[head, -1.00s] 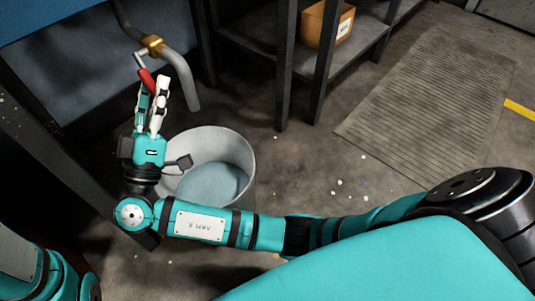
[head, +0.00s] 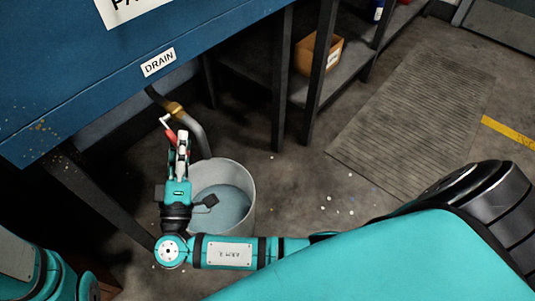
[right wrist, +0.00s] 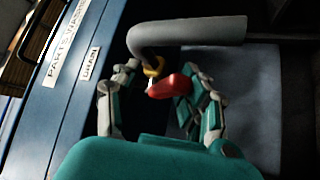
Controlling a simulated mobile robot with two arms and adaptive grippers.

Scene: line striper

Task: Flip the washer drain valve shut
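The drain valve has a brass body (head: 174,108) on a grey pipe (head: 197,138) under the blue machine. Its lever has a pale arm and a red grip (head: 171,135), which hangs down beside the pipe. My right gripper (head: 181,138) is just below and beside the red grip. In the right wrist view the red grip (right wrist: 169,86) lies between the open fingers (right wrist: 163,82), close to the right-hand finger. I cannot tell whether they touch. The brass body (right wrist: 154,68) and the bent pipe (right wrist: 190,31) show beyond. My left gripper is out of view.
A grey bucket (head: 248,175) with bluish liquid stands under the pipe outlet, close beside my right gripper. The blue machine panel (head: 80,75) with a DRAIN label (head: 159,62) overhangs the valve. A dark shelf (head: 350,72) holds a cardboard box (head: 316,57). A ribbed mat (head: 410,105) lies right.

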